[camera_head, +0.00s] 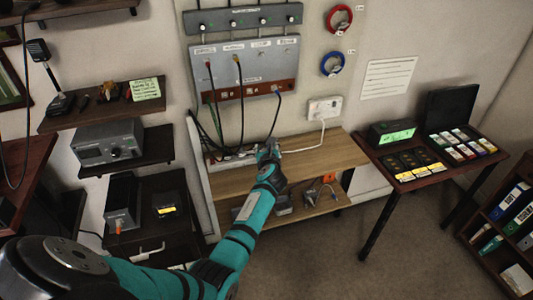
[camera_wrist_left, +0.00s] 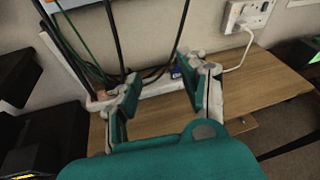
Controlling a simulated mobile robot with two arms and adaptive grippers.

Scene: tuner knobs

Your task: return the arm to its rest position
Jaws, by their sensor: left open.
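My left arm, teal with dark bands, reaches from the lower left of the head view to the wooden bench (camera_head: 325,157). My left gripper (camera_head: 268,148) is over the bench's left part, close to the power strip (camera_head: 232,153) along the wall. In the left wrist view the gripper (camera_wrist_left: 160,92) is open, with its two fingers apart and nothing between them. The power strip (camera_wrist_left: 150,87) lies beyond the fingertips, partly hidden by them. My right gripper does not show in either view.
A grey wall panel (camera_head: 245,68) with hanging cables (camera_head: 240,105) is above the bench. Shelves with a radio box (camera_head: 108,143) stand left. A small table (camera_head: 430,165) with a green-lit clock (camera_head: 392,133) stands right. Floor (camera_head: 330,255) in front is clear.

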